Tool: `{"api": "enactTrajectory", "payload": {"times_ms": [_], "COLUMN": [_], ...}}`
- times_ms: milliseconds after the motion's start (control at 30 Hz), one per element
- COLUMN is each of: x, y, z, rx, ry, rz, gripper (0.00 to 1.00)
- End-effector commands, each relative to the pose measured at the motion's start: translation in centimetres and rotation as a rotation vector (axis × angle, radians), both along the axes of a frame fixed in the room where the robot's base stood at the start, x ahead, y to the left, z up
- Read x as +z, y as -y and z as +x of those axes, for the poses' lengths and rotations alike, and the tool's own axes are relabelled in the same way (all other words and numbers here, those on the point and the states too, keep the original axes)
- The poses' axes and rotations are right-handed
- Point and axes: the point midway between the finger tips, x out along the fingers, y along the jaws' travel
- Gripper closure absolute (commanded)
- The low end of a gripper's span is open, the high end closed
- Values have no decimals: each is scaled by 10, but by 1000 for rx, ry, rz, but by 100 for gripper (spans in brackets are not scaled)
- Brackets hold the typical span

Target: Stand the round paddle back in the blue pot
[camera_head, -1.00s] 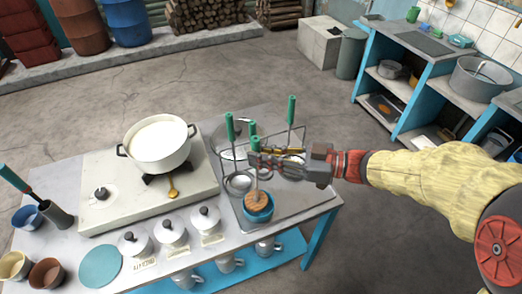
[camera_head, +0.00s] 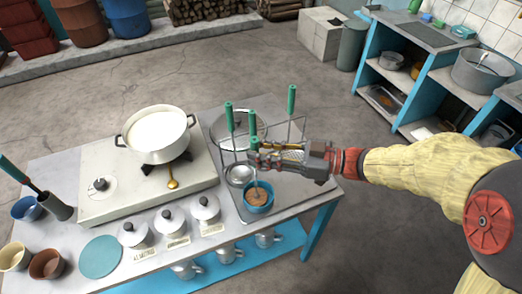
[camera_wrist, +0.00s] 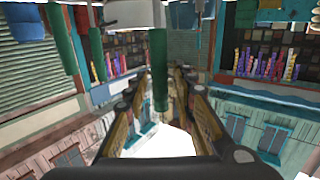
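The round paddle has a green handle (camera_head: 252,122) and a brown round disc (camera_head: 260,190). It is roughly upright, and its disc is within the mouth of the small blue pot (camera_head: 258,208) at the table's right front. My gripper (camera_head: 256,157) reaches in from the right above the pot, at the paddle's handle. In the wrist view the green handle (camera_wrist: 160,70) is between my fingers, which appear closed against it near their tips. The pot is not clear in that view. Whether the disc touches the pot's bottom is hidden.
A ladle bowl (camera_head: 240,174) hangs just left of the paddle. A large pot of milk (camera_head: 157,133) is on the stove at left. Lidded cans (camera_head: 205,208) line the front edge.

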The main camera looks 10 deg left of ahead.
Motion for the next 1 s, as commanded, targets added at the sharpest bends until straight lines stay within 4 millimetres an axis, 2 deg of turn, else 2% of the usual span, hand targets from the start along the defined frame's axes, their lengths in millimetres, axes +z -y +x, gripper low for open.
{"api": "enactTrajectory", "payload": {"times_ms": [133,433,567,667,1000], "x": [0,-1,0,1,5], "y": [0,1,8,21,84], "z": [0,0,0,0,-5], "rx": [0,0,-2,-4,-5], "ry": [0,-2,-1,-1,-1], "rz": [0,-1,-1,-1,-1], "gripper": [64,64,64,64,64]}}
